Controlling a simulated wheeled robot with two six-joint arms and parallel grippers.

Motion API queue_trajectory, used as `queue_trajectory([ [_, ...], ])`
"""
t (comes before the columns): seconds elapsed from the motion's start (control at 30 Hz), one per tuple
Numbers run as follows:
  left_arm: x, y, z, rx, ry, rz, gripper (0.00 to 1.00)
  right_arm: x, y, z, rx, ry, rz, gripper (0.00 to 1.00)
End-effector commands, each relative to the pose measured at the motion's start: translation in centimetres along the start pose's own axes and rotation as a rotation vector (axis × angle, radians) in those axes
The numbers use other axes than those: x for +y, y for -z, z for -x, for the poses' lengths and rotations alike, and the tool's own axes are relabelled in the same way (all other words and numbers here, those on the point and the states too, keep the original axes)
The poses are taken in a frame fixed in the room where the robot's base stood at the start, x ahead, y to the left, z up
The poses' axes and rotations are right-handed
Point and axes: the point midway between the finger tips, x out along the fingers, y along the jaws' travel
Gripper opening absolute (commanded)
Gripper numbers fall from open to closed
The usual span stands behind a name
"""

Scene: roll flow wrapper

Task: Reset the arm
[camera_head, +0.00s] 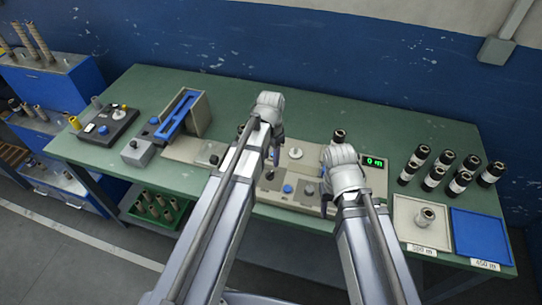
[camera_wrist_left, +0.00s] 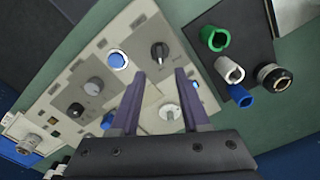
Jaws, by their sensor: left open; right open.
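My left gripper (camera_head: 272,158) is above the beige machine panel (camera_head: 290,203) in the middle of the green table. In the left wrist view its two dark fingers (camera_wrist_left: 165,78) stand apart with nothing gripped between them. Beyond them that view shows the panel's black knob (camera_wrist_left: 159,52), blue button (camera_wrist_left: 118,60) and pale round dial (camera_wrist_left: 169,112). My right gripper (camera_head: 326,200) is low over the right part of the panel. It is open, and its fingers are mostly hidden by its wrist.
Several dark rolls (camera_head: 460,182) stand at the table's right. A grey tray (camera_head: 404,230) holds one roll; the blue tray (camera_head: 480,238) beside it looks empty. A green display (camera_head: 373,162) reads 0 m. A blue-topped device (camera_head: 180,115) stands at left.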

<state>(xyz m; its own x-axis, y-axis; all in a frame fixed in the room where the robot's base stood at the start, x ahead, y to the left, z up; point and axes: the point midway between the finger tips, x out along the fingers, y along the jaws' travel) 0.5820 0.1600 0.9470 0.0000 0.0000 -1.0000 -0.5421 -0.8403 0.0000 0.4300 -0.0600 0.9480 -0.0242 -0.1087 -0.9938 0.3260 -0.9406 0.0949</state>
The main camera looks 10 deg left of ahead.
Motion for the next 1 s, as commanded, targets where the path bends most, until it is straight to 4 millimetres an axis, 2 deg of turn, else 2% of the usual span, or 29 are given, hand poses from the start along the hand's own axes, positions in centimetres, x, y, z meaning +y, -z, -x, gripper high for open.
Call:
queue_trajectory([
  [0.07,0.0,0.0,0.7,0.000,0.000,0.000,0.46,0.1,0.0,0.7,0.000,0.000,0.000,0.50],
  [0.57,0.0,0.0,0.6,0.000,0.000,0.000,0.46,0.1,0.0,0.6,0.000,0.000,0.000,0.50],
  [0.63,0.7,-0.2,0.6,-0.002,0.001,0.003,0.46,0.1,0.0,0.6,0.000,0.000,0.000,0.50],
  [0.67,1.4,-0.4,0.6,-0.005,0.002,0.008,0.46,0.1,0.0,0.6,0.000,0.000,0.000,0.50],
  [0.73,4.0,-1.3,0.6,-0.016,0.009,0.032,0.46,0.1,0.0,0.6,0.000,0.000,0.000,0.50],
  [0.9,11.5,-4.5,0.6,-0.050,0.044,0.132,0.46,0.1,0.0,0.6,0.000,0.000,0.000,0.50],
  [1.0,14.4,-6.1,0.7,-0.061,0.065,0.183,0.46,0.1,0.0,0.6,0.000,0.000,0.000,0.50],
])
